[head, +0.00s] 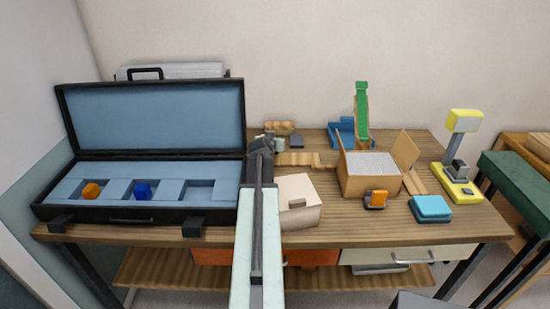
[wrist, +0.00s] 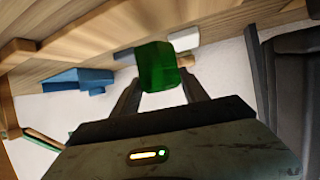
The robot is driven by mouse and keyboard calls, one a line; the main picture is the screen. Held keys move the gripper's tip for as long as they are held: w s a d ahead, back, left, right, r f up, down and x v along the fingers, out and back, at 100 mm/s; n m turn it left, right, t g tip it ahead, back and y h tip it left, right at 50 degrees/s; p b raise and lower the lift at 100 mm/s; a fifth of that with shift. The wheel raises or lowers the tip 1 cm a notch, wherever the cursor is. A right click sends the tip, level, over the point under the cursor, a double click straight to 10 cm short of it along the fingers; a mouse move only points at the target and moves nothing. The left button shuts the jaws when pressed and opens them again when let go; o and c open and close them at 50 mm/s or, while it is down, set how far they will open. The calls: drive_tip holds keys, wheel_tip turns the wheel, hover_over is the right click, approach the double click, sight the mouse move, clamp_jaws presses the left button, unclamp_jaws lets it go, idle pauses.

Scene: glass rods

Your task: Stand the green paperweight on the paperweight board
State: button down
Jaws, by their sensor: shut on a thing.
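The green paperweight (wrist: 158,66) is a dark green translucent block in the wrist view. My gripper (wrist: 160,84) is shut on it, one finger at each side. In the head view my gripper (head: 270,144) is over the table's back middle, right of the black case; the paperweight is hard to make out there. A blue insert with three recesses (head: 170,190) lies in the open case. An orange piece (head: 92,190) and a dark blue piece (head: 143,190) sit in its left and middle recesses; the right recess is empty. I cannot tell whether this insert is the paperweight board.
The open black case (head: 245,125) has its lid upright. A cream box (head: 298,200) stands beside my arm. Right of it are an open wooden box (head: 370,187), an orange item (head: 376,199), a light blue block (head: 430,208) and a yellow lamp-like device (head: 463,122). A green and blue stand (head: 362,110) is behind.

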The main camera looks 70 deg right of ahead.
drive_tip(key=shift+f+b, duration=1.85)
drive_tip(key=shift+f, duration=0.1)
drive_tip(key=shift+r, duration=0.2)
drive_tip(key=shift+f, duration=0.15)
drive_tip(key=c, duration=0.6)
unclamp_jaws()
drive_tip(key=shift+a+r+p, duration=0.15)
drive_tip(key=shift+r+p, duration=0.15)
drive_tip(key=shift+p, duration=0.05)
drive_tip(key=p+v, duration=0.5)
drive_tip(key=v, duration=0.6)
drive_tip(key=shift+a, duration=0.25)
